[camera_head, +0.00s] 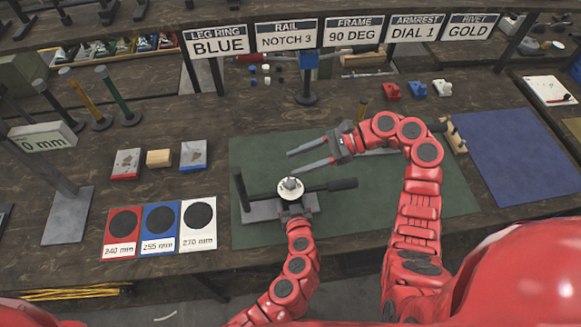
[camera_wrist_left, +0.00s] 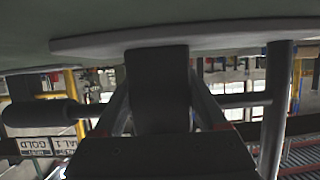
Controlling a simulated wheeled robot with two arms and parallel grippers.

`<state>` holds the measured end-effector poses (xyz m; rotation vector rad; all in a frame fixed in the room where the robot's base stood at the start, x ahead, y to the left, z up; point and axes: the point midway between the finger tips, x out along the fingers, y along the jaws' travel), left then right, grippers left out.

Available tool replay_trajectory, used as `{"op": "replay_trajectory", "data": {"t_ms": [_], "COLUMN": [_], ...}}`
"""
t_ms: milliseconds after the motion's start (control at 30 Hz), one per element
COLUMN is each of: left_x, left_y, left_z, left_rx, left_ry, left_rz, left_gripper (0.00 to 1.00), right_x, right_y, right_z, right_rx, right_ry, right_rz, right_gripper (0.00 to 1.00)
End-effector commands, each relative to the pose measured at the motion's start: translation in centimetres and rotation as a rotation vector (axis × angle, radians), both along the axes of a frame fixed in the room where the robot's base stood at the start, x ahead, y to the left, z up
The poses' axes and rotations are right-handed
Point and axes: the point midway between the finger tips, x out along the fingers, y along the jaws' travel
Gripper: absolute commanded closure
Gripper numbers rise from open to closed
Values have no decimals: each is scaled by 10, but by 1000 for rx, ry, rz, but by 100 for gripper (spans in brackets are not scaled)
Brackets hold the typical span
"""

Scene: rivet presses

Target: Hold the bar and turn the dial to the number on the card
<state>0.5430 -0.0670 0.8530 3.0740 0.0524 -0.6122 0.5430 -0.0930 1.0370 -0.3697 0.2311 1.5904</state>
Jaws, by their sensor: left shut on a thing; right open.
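A bar (camera_head: 335,186) with a thick dark grip at its right end lies across a fixture on a grey base plate (camera_head: 262,209). The white dial (camera_head: 290,190) with a grey knob faces up at its middle; its numbers are too small to read. The card (camera_head: 415,27) reads "ARMREST DIAL 1". My left gripper (camera_head: 292,209) is shut on a dark upright block (camera_wrist_left: 158,90) at the bar's middle, just in front of the dial; the dark grip (camera_wrist_left: 42,112) shows at left in the left wrist view. My right gripper (camera_head: 308,160) is open and empty, behind and above the dial.
The fixture stands on a green mat (camera_head: 410,200) with free room to the right. A blue mat (camera_head: 515,155) lies farther right. Red, blue and white size cards (camera_head: 160,229) lie at left. A dark post (camera_head: 242,190) rises at the fixture's left end. Sign cards stand behind.

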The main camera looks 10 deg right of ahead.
Motion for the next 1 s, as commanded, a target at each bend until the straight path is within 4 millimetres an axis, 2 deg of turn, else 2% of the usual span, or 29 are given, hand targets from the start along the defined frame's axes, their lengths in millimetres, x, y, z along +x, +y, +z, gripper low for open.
{"op": "replay_trajectory", "data": {"t_ms": [167, 533, 767, 1000], "left_x": [0, 0, 0, 0], "left_y": [0, 0, 0, 0], "left_z": [1, 1, 1, 1], "left_rx": [0, 0, 0, 0], "left_ry": [-2, -2, -2, -2], "left_rz": [0, 0, 0, 0], "left_gripper": [100, 100, 100, 100], "right_x": [-4, -17, -25, -33], "right_y": [-9, -28, -37, -45], "right_z": [-14, -50, -69, -87], "right_rx": [45, 73, -8, -199], "right_ry": [-283, -1132, -1666, -2205], "right_rz": [65, 197, 256, 326], "right_gripper": [46, 46, 46, 46]}}
